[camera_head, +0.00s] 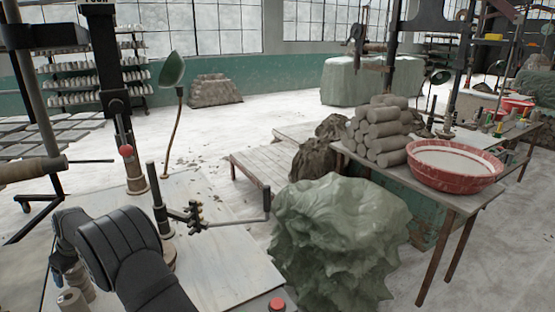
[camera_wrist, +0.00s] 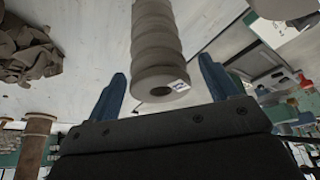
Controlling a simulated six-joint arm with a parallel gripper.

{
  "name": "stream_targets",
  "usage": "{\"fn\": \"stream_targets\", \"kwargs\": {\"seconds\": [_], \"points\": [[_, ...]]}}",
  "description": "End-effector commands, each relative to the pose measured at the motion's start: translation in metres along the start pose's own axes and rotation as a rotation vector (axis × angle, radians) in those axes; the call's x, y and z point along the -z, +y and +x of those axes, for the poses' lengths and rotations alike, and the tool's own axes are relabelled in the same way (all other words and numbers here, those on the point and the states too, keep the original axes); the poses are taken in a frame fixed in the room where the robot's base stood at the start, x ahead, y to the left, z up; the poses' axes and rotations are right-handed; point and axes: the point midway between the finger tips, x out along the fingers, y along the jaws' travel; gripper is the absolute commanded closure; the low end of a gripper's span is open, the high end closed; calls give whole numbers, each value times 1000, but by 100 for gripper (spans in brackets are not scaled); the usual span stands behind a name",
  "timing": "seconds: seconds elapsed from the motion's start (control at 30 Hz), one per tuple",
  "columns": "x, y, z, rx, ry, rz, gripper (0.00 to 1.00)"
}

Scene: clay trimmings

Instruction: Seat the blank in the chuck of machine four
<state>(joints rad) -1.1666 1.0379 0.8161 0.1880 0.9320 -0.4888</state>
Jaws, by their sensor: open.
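In the wrist view my gripper (camera_wrist: 164,88) is open, with one blue finger on each side. A pale grey ridged cylinder (camera_wrist: 157,40), which looks like the blank, extends away between and beyond the fingers. Its near end has a dark hole and a small printed tag. The fingers appear apart from it. In the head view the dark column of machine four (camera_head: 112,70) stands at left under a sign partly cut off by the top edge. Its chuck is not clearly identifiable. My dark arm fills the lower left and reaches down there, with the fingers not clearly visible.
A pale board (camera_head: 215,265) lies beside my arm. A green wrapped lump (camera_head: 340,245) stands to its right. A table holds stacked clay cylinders (camera_head: 380,130) and a red basin (camera_head: 455,180). A green lamp (camera_head: 172,70) rises behind. Open floor lies beyond.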

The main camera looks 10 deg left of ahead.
Motion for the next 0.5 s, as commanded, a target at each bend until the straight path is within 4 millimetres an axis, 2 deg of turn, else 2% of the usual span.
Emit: {"fn": "stream_targets", "kwargs": {"seconds": [0.3,0.37,0.5], "points": [[1,0,-5,2,12,9,21],[3,0,-13,6,33,25,21],[10,-2,-46,23,123,100,21]]}}
